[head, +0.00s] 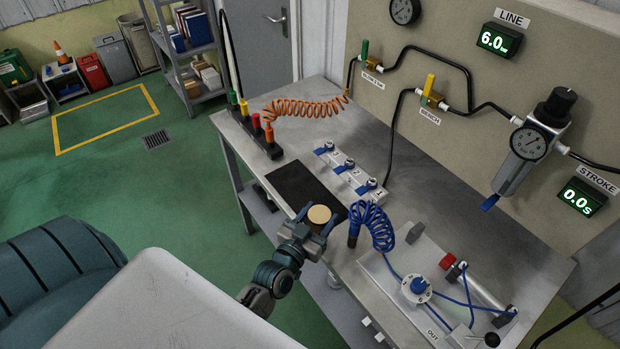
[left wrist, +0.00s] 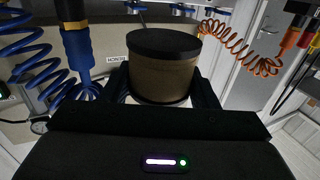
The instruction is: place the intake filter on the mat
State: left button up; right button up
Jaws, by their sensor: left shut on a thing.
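The intake filter (head: 319,214) is a short tan cylinder with a round, pale tan top in the head view. In the left wrist view, the filter (left wrist: 160,75) shows a tan body and a dark cap, upright between the fingers. My left gripper (head: 317,226) is shut on it. The black mat (head: 293,184) lies flat on the steel bench. The filter overlaps the mat's near right end in the head view; I cannot tell whether it touches the mat. My right gripper is not in view.
A blue coiled hose (head: 373,222) with a dark end stands just right of the filter. A strip with blue valves (head: 352,172) lies behind the mat. A block with coloured plugs (head: 256,134) stands at its far left. The white control panel (head: 436,290) is at the right.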

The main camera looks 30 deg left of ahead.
pick_arm(q)
jog(key=w+a+p, duration=0.1)
jog(key=w+a, duration=0.1)
jog(key=a, duration=0.1)
jog(key=shift+w+r, duration=0.1)
jog(key=shift+w, duration=0.3)
jog(key=w+a, duration=0.2)
jog(key=w+a+f+b, duration=0.1)
jog(key=w+a, duration=0.3)
jog(key=shift+w+a+f+b, duration=0.2)
jog(key=shift+w+f+b, duration=0.1)
jog(key=shift+w, duration=0.05)
jog(key=shift+w+a+b, duration=0.35)
jog(key=shift+w+a, duration=0.1)
jog(key=shift+a, duration=0.1)
notch_tip(320, 180, down, 4)
jog(key=b, duration=0.3)
jog(key=shift+w+r, duration=0.15)
jog(key=shift+r, duration=0.2)
jog(key=shift+b, duration=0.3)
jog(key=o, duration=1)
jog(key=shift+f, duration=0.2)
